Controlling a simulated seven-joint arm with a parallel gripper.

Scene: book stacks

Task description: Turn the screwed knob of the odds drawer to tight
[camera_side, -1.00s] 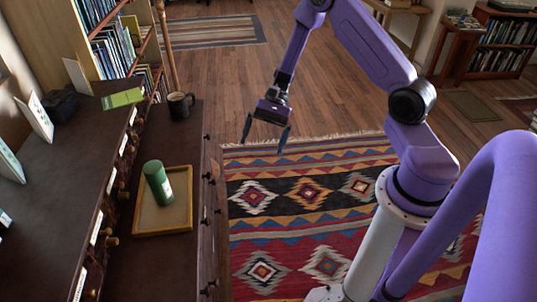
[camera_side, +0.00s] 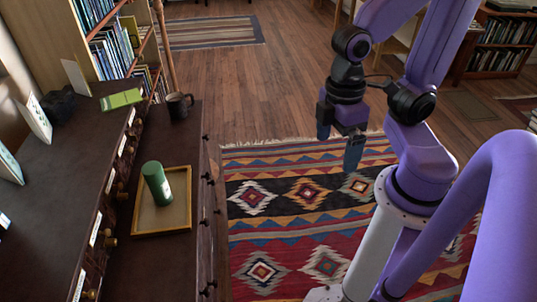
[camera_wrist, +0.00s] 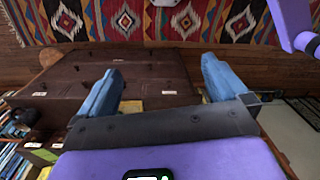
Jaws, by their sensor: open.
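A dark drawer unit with a row of small drawers stands at the left of the side view. Its front carries white labels (camera_side: 95,228) and brass knobs (camera_side: 109,240). The labels are too small to read, so I cannot tell which drawer is the odds drawer or how its knob is turned. My gripper (camera_side: 340,150) hangs over the rug, well to the right of the drawers, and touches nothing. In the wrist view its two blue fingers (camera_wrist: 160,88) are apart and empty, with dark wooden furniture (camera_wrist: 130,62) beyond them.
On the lower ledge stand a green canister (camera_side: 157,184) in a tan tray (camera_side: 137,222) and a dark mug (camera_side: 180,106).

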